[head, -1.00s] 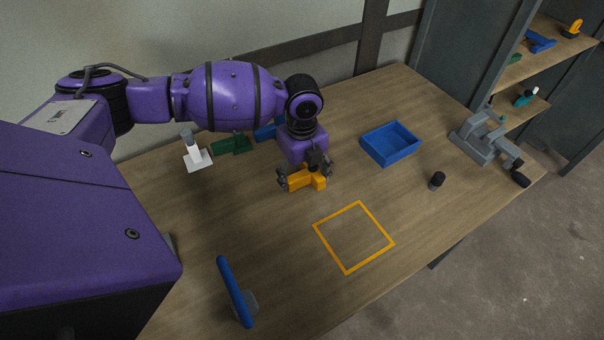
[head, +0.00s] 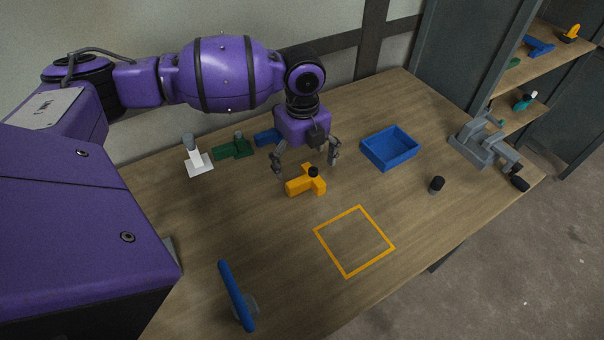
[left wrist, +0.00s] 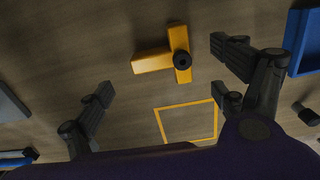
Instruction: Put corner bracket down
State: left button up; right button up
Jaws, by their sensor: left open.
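The orange corner bracket (head: 300,186) lies on the wooden table, with a black round knob on top. It also shows in the left wrist view (left wrist: 152,63), between and beyond my fingers. My left gripper (head: 306,160) is open and empty, its fingers above and behind the bracket and apart from it. In the left wrist view the left gripper (left wrist: 165,85) has its fingers spread wide. An orange square outline (head: 318,236) is marked on the table in front of the bracket; the bracket lies outside it. My right gripper is not in view.
A blue tray (head: 375,158) stands right of the bracket, with a small black-topped cylinder (head: 436,186) and a grey vise (head: 478,140) further right. Green (head: 232,150) and white (head: 198,165) parts stand behind left. A blue-handled tool (head: 236,293) lies at the front left.

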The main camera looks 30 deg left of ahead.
aim_at(303, 179)
pick_arm(q)
jog(key=shift+r, duration=2.6)
